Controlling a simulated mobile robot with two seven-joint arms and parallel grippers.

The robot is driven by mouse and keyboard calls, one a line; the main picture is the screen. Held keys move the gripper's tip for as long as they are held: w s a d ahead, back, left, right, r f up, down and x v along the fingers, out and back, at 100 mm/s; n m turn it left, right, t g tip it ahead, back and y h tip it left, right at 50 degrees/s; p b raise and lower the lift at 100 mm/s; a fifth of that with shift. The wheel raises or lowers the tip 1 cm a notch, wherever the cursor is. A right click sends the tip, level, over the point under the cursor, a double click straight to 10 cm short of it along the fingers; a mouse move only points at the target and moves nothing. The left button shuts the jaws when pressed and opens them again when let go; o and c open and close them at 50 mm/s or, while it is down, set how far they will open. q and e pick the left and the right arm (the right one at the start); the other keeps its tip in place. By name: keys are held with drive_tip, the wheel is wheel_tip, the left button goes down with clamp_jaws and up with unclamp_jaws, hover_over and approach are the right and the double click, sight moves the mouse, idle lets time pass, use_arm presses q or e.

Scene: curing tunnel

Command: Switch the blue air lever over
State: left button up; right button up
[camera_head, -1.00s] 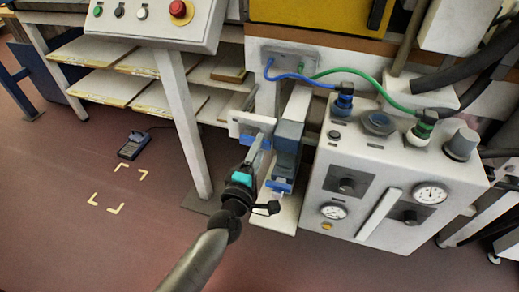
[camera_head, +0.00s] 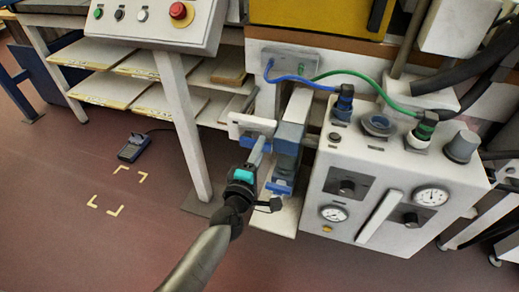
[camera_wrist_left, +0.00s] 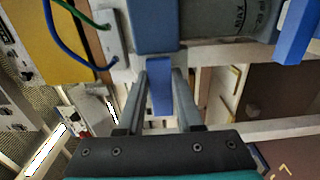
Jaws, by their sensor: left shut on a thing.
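The blue air lever (camera_wrist_left: 160,90) shows in the left wrist view as a flat blue bar between my two fingers. It extends from a larger blue block (camera_wrist_left: 153,25). In the head view, a bit of blue at the lever (camera_head: 256,139) shows beside my left gripper (camera_head: 262,152), beneath a pale plate. The fingers also show in the left wrist view (camera_wrist_left: 159,82), one on each side of the lever, and are shut on it. Part of the lever is hidden by the gripper in the head view. My right gripper is not in view.
A white control box (camera_head: 365,200) with gauges and knobs stands close on the right. Blue and green hoses (camera_head: 380,80) run above it. A button panel (camera_head: 155,22) on a white post stands at left. The floor (camera_head: 70,190) at left is mostly clear.

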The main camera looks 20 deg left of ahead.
use_arm(q)
clamp_jaws()
idle(0.7)
drive_tip(key=shift+f+m, duration=0.15)
drive_tip(key=shift+m, duration=0.15)
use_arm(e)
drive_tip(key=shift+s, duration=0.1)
use_arm(q)
drive_tip(key=a+f+m+p, duration=0.3)
drive_tip(key=a+f+m, duration=0.1)
drive_tip(key=m, duration=1.3)
drive_tip(key=shift+a+p, duration=0.25)
drive_tip(key=shift+p, duration=0.15)
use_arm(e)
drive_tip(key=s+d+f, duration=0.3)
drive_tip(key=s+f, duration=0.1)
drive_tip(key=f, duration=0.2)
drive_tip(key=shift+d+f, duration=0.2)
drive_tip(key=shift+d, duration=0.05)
use_arm(q)
drive_tip(key=shift+f+m, duration=0.1)
drive_tip(key=shift+m, duration=0.2)
drive_tip(key=o, duration=0.9)
unclamp_jaws()
